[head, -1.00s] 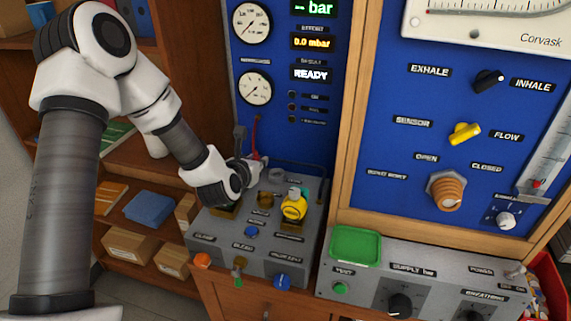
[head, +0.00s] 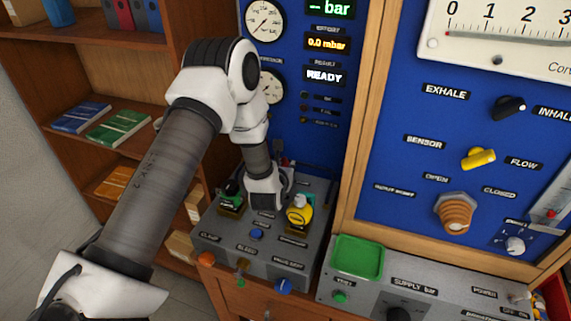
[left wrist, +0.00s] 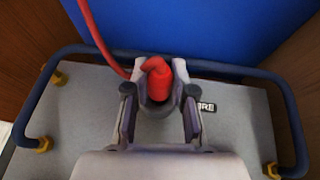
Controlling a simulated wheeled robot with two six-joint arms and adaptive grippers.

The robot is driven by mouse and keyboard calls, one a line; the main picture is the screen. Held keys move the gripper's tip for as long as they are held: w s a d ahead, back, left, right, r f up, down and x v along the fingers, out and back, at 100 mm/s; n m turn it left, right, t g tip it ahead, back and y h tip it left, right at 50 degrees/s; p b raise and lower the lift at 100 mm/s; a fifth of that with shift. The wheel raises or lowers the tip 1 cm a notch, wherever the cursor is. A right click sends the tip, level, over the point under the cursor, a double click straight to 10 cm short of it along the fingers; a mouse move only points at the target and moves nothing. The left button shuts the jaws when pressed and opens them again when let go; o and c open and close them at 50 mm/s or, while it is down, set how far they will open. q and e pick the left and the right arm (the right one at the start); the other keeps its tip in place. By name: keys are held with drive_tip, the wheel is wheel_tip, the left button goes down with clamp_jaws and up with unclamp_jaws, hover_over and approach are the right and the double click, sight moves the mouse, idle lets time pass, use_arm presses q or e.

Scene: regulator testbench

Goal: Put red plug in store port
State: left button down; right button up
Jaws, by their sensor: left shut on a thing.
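The red plug (left wrist: 157,82) with its red hose (left wrist: 100,40) shows in the left wrist view. My left gripper (left wrist: 158,98) is shut on it, one finger on each side. The plug stands upright over a dark round port (left wrist: 158,106) on the grey box top. A partly covered label ending in "RE" (left wrist: 207,107) is just right of this port. I cannot tell how deep the plug sits. In the head view my arm hides most of the plug and port. My right gripper is not in view.
The grey box (head: 213,241) holds a yellow-bodied fitting (head: 299,212) and a black-and-green fitting (head: 231,194), close on either side of my wrist. A dark blue rail (left wrist: 215,67) curves behind the port. A green tray (head: 357,258) sits to the right.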

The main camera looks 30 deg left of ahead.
use_arm(q)
drive_tip(key=shift+s, duration=0.1)
drive_tip(key=shift+f, duration=0.15)
drive_tip(key=c, duration=1)
unclamp_jaws()
drive_tip(key=shift+o, duration=0.2)
